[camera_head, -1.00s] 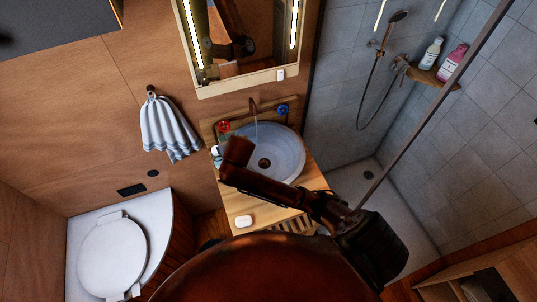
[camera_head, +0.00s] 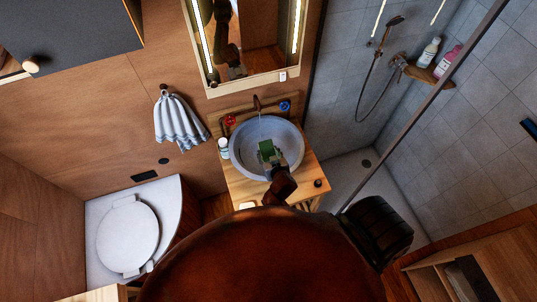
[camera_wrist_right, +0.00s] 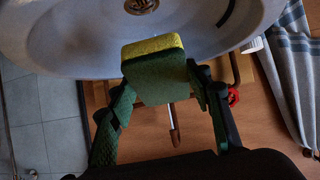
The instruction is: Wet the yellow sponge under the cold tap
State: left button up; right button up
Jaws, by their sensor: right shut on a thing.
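The sponge (camera_head: 266,147) is a block with a yellow layer and a green layer; its yellow face shows in the right wrist view (camera_wrist_right: 152,46). My right gripper (camera_head: 269,157) is shut on it, with one finger on each side, and holds it over the round grey basin (camera_head: 243,155). The tap spout (camera_head: 256,101) stands at the back of the basin, beyond the sponge. A faint thin streak hangs below the spout. The blue knob (camera_head: 285,106) is right of the spout and the red knob (camera_head: 230,120) is left. My left gripper is not in view.
A white cup or bottle (camera_head: 223,144) stands left of the basin on the wooden counter (camera_head: 240,187). A small dark item (camera_head: 318,183) sits at the counter's right. A mirror (camera_head: 250,45) hangs above, and a striped towel (camera_head: 180,122) hangs to the left.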

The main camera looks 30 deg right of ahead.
aim_at(268, 149)
jog(key=w, duration=0.2)
jog(key=w+d+b, duration=0.1)
jog(key=shift+w+d+f, duration=0.1)
jog(key=shift+f, duration=0.25)
jog(key=w+d+f+b, duration=0.1)
jog(key=w+d+b, duration=0.2)
jog(key=w, duration=0.5)
jog(key=shift+w+d+f+b, duration=0.15)
jog(key=shift+w+f+b, duration=0.15)
jog(key=shift+w+f, duration=0.1)
jog(key=shift+s, duration=0.1)
jog(key=shift+s+a+p, duration=0.4)
jog(key=shift+s+a, duration=0.05)
jog(key=shift+s, duration=0.8)
jog(key=shift+s+a+p, duration=0.45)
jog(key=shift+s+a, duration=0.05)
jog(key=shift+s, duration=0.7)
jog(key=shift+s+a+p, duration=0.4)
jog(key=shift+s+a, duration=0.05)
jog(key=shift+s, duration=0.8)
jog(key=shift+r, duration=0.1)
